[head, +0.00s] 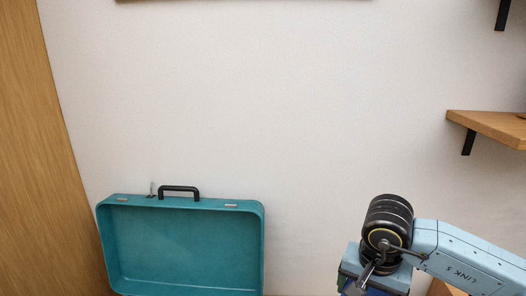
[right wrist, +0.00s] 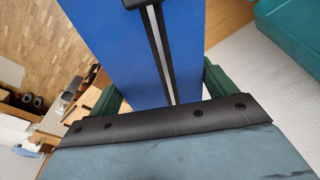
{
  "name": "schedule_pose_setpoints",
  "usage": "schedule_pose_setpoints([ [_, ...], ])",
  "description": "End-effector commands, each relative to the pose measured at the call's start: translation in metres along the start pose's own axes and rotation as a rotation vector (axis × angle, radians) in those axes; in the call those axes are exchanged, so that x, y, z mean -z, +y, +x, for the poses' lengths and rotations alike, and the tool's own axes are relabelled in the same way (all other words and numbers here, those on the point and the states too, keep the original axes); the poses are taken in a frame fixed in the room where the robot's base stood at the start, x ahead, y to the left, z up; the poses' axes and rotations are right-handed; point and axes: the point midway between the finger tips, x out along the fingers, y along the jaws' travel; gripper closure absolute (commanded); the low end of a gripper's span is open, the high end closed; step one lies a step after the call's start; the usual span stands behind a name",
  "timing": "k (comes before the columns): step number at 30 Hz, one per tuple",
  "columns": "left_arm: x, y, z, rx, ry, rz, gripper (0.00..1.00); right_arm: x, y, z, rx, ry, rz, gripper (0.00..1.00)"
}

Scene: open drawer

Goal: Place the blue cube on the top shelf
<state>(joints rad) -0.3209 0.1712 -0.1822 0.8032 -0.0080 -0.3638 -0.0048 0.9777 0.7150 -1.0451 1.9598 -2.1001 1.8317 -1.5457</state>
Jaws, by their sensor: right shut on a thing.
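My right gripper (head: 350,284) is low at the right of the head view, partly cut off by the bottom edge. In the right wrist view, its two dark green fingers (right wrist: 161,92) are shut on the blue cube (right wrist: 205,45), one on each side. A black bar with a pale stripe crosses in front of the cube there. In the head view only a small dark blue patch of the cube shows at the gripper. A wooden shelf (head: 492,126) on black brackets is at the right, above the gripper. A bracket (head: 503,14) higher up is cut off by the top edge. My left gripper is out of view.
An open teal suitcase (head: 183,204) with a black handle stands against the white wall, left of my right arm. A wooden panel (head: 60,160) is at the far left. Part of a lower wooden surface (head: 447,289) shows below my right arm. The wall area between is clear.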

Motion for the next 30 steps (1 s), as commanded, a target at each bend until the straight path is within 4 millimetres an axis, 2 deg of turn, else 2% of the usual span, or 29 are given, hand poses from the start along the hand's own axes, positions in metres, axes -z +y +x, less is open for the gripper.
schedule_pose_setpoints([
  [6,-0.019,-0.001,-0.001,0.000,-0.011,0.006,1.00,0.000,0.002,-0.018,0.054,0.000,-0.340,0.48],
  [12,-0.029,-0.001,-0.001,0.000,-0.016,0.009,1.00,0.000,0.003,-0.024,0.078,0.000,-0.511,0.48],
  [30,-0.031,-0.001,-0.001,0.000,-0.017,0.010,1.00,0.000,0.003,-0.026,0.083,0.000,-0.551,0.48],
])
